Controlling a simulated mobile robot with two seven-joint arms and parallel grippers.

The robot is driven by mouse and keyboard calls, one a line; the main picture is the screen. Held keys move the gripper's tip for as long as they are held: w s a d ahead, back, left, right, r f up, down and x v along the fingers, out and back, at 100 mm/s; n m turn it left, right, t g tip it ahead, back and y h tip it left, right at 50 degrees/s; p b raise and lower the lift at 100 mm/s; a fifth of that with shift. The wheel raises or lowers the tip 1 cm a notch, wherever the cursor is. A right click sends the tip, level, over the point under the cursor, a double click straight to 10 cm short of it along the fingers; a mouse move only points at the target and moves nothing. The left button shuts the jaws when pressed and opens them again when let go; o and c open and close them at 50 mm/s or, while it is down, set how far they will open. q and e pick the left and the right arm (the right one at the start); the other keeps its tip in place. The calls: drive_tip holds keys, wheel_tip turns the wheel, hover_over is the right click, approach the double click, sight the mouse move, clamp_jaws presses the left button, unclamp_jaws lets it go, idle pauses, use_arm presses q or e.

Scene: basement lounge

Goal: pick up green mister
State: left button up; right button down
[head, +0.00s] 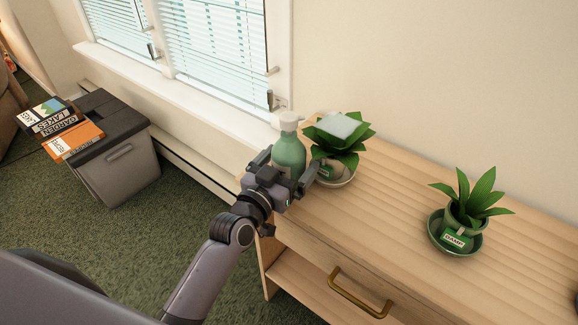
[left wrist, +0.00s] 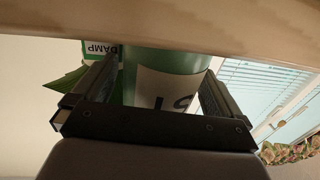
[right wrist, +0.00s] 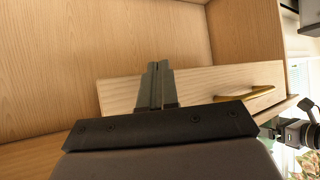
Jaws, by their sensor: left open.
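The green mister (head: 289,150) with a white spray head stands upright on the wooden cabinet top near its left end. My left gripper (head: 283,172) is open at the mister, one finger on each side of its body. In the left wrist view the mister (left wrist: 165,75), with a white label, shows between the two spread fingers (left wrist: 160,95). Whether the fingers touch it cannot be told. My right gripper (right wrist: 157,88) shows in the right wrist view in front of the cabinet's wooden front, its fingers close together with nothing visible between them.
A potted plant (head: 342,143) with a pale block on its leaves stands close right of the mister. Another plant (head: 460,215) in a green saucer stands farther right. The cabinet (head: 390,190) has a drawer with a brass handle (head: 350,297). A grey bin (head: 120,160) with books stands left.

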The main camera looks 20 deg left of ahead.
use_arm(q)
drive_tip(key=shift+w, duration=0.2)
drive_tip(key=c, duration=1.3)
drive_tip(key=shift+r, duration=0.15)
drive_tip(key=shift+c, duration=1.1)
drive_tip(key=shift+r, duration=0.2)
